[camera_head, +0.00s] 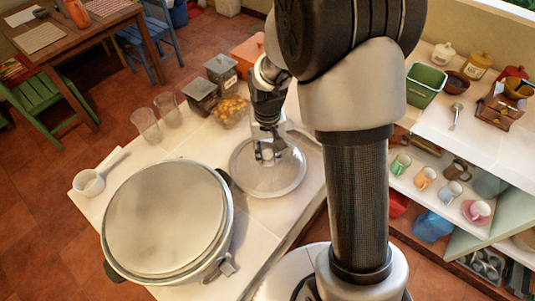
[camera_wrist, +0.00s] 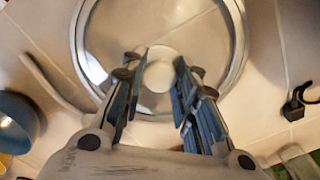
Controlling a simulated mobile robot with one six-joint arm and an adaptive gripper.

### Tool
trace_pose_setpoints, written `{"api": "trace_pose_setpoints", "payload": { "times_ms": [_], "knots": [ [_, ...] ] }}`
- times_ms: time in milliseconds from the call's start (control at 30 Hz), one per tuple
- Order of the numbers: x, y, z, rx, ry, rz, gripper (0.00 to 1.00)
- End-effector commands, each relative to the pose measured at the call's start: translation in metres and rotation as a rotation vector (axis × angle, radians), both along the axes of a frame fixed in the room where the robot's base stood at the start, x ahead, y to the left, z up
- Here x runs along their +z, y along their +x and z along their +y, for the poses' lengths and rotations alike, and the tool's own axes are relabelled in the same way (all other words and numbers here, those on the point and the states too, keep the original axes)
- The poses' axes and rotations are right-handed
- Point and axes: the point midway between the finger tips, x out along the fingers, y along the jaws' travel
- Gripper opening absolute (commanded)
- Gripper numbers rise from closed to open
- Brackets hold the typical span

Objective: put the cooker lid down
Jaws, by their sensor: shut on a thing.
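The cooker lid (camera_head: 262,180) is a clear round disc with a metal rim and a pale knob. In the head view it is level over the white counter, right of the large metal cooker (camera_head: 225,240). My gripper (camera_head: 266,152) is above the lid's middle, its fingers shut on the knob. In the wrist view the lid (camera_wrist: 237,40) fills the upper middle, and the knob sits between the fingertips of my gripper (camera_wrist: 157,72). I cannot tell whether the lid touches the counter.
A white cup (camera_head: 88,183) and two clear glasses (camera_head: 146,124) stand at the left of the counter. Lidded containers (camera_head: 222,70) and a box of orange items (camera_head: 231,112) are behind the lid. A shelf with mugs (camera_head: 425,178) is at right. The wrist view shows a blue bowl (camera_wrist: 15,122).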

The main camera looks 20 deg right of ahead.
Motion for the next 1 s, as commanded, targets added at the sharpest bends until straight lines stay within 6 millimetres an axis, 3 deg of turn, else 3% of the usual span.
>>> {"api": "trace_pose_setpoints", "payload": {
  "times_ms": [433,467,733,1000],
  "knots": [
    [-0.0102,0.0004,0.0,0.0,0.0,-0.002,0.0],
    [-0.0097,0.0,0.0,0.0,0.0,0.0,0.3],
    [-0.0092,-0.0001,0.0,0.0,0.0,0.0,0.48],
    [-0.009,0.0,0.0,0.0,0.0,0.0,0.48]
  ]
}}
